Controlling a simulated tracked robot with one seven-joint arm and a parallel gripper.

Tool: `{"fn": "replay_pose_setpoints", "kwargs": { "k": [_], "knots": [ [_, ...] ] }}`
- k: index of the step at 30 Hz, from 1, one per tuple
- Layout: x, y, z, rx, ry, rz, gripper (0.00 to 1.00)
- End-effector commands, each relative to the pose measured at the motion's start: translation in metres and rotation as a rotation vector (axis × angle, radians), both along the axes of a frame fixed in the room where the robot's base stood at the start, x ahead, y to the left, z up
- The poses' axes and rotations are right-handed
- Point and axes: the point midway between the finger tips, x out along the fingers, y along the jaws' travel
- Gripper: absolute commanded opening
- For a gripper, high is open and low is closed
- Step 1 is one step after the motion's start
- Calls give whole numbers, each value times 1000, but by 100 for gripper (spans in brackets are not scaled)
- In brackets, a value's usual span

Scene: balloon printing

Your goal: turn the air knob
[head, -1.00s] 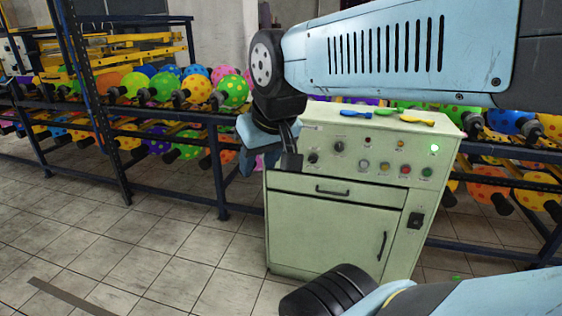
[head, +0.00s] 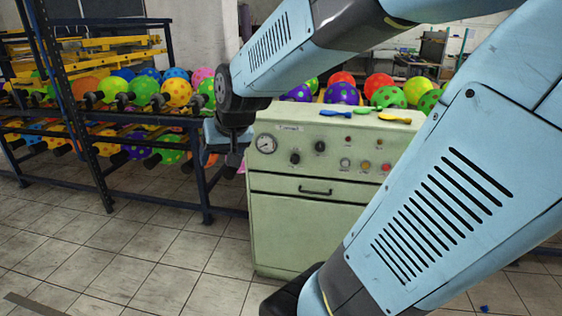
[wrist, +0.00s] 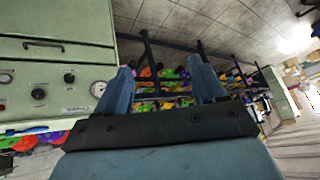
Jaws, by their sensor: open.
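The pale green control cabinet (head: 300,225) stands in the middle of the head view. Its panel carries two black knobs, a lower left one (head: 295,158) and an upper right one (head: 320,146), beside a round gauge (head: 266,143). Both knobs also show in the wrist view, one (wrist: 38,94) and the other (wrist: 69,77); the labels are too small to read, so I cannot tell which is the air knob. My gripper (wrist: 163,85) is open and empty. Its fingers are apart, to the side of the panel and not touching a knob.
Blue, green and yellow deflated balloons (head: 395,119) lie on the cabinet top. A dark rack (head: 110,120) with several dotted balloons stands at the left, close behind my gripper. Coloured buttons (head: 365,166) sit right of the knobs.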

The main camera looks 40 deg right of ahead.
Motion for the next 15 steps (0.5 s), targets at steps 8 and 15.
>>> {"fn": "replay_pose_setpoints", "kwargs": {
  "k": [8, 15],
  "knots": [
    [70, -41, -49, 22, -57, -151, 70],
    [115, -85, -97, -8, -115, -286, 70]
  ]
}}
